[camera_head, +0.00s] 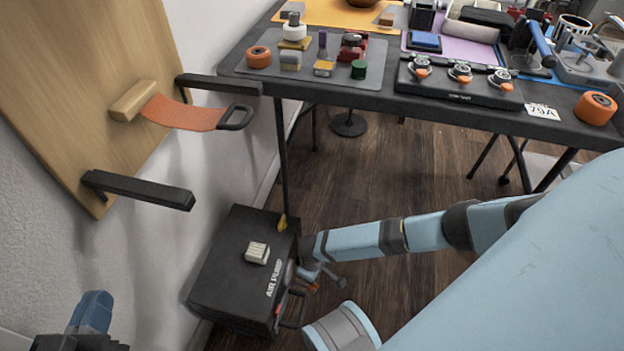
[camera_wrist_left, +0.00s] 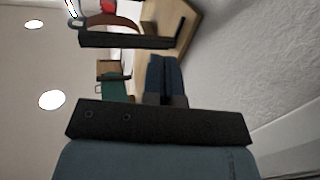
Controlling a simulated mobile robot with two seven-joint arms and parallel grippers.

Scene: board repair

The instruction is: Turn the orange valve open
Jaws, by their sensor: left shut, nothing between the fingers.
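A small orange part (camera_head: 313,287), which looks like the orange valve, sits low beside the front of the black air pump (camera_head: 228,250). It is small and partly covered, so its turn position is unclear. My right arm reaches from the right to the pump; the right gripper (camera_head: 308,271) is at its front, close to the orange part. Its fingers are mostly hidden, and I cannot tell whether they touch it. My left gripper (camera_head: 92,312) is at the lower left, shut and empty, far from the pump; its fingers show in the left wrist view (camera_wrist_left: 163,75).
A dark table (camera_head: 400,100) at the back carries a black panel with three orange-tipped knobs (camera_head: 460,73) and several small parts. A wooden board (camera_head: 75,90) with black brackets (camera_head: 140,190) and an orange strap (camera_head: 180,113) stands left. Floor (camera_head: 350,185) between is open.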

